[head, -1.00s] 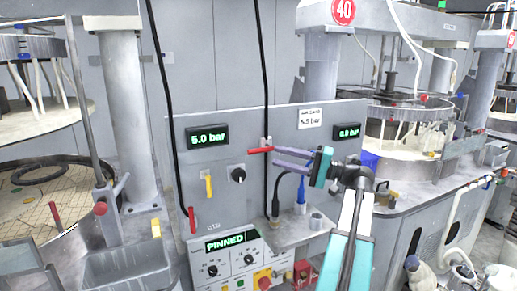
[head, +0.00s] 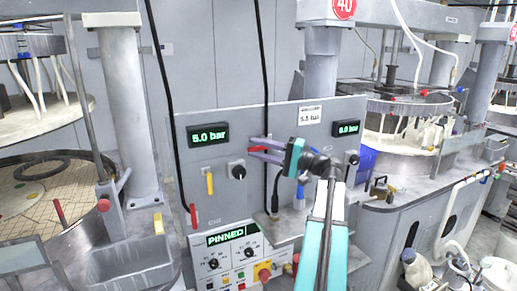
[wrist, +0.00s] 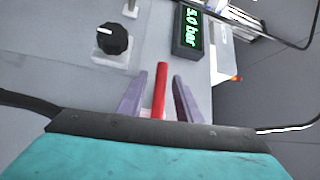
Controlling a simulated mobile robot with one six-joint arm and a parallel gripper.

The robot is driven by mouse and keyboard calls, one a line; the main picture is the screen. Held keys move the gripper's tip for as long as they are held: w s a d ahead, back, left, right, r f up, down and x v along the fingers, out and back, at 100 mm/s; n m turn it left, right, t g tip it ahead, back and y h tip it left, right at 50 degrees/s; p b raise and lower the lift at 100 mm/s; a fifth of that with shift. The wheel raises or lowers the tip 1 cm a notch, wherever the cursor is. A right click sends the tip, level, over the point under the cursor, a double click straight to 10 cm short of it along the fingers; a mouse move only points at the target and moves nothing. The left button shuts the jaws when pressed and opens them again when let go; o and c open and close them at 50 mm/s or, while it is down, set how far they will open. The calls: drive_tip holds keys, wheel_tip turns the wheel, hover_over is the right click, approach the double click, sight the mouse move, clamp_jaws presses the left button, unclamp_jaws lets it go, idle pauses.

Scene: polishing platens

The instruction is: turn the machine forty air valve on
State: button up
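The red valve handle (head: 258,150) lies roughly level on the grey panel (head: 290,118), where a black hose runs down to it. My gripper (head: 253,148) is at this handle, one purple finger above it and one below. In the wrist view, the red handle (wrist: 161,92) stands between the two spread fingers of my gripper (wrist: 158,80), with a gap on each side. The red "40" sign (head: 344,7) is on the machine at the upper right. The left display (head: 208,135) reads 5.0 bar. The right display (head: 346,128) is too small to read surely.
A yellow handle (head: 210,182) and a black knob (head: 238,172) sit left of my gripper. Another red handle (head: 193,216) hangs upright at the lower left. The control box with the "PINNED" display (head: 232,236) stands below. A black hose (head: 261,60) passes close to my fingers.

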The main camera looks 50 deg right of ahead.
clamp_jaws()
